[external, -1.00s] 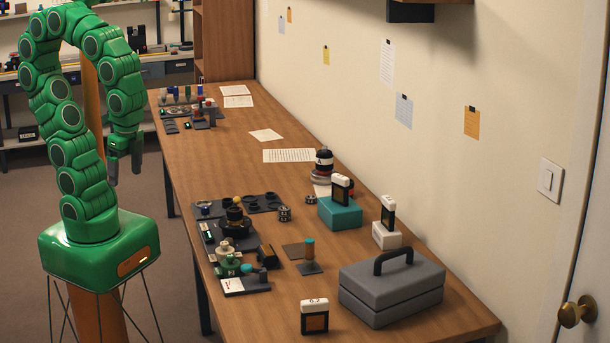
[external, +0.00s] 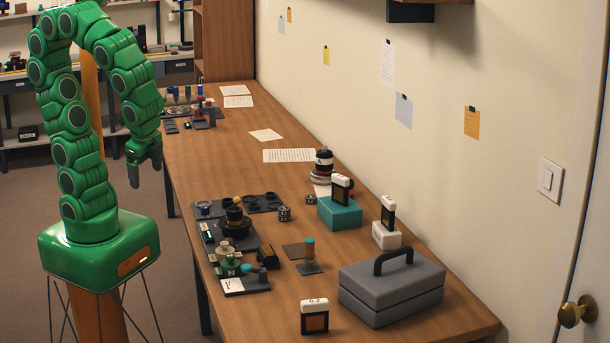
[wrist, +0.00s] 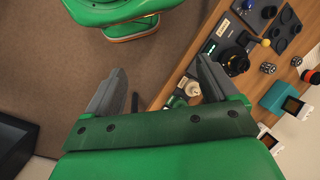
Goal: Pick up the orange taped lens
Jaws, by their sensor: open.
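My gripper (external: 146,172) hangs at the left of the bench, off its edge, with its fingers pointing down. The wrist view shows its two jaws spread apart with nothing between them (wrist: 160,70). I cannot single out the orange taped lens for certain. A dark cylinder with an orange-brown side (external: 267,256) lies beside the dark tray. A stacked black and white lens-like piece (external: 323,162) stands farther back by the wall. In the wrist view a black piece with a red-orange part (wrist: 308,75) shows at the right edge.
The wooden bench (external: 225,145) carries a dark parts tray (external: 240,243), a teal box (external: 340,213), a grey toolbox (external: 392,290), a white box (external: 386,236) and a teal-topped post (external: 309,252). The wall bounds the right side.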

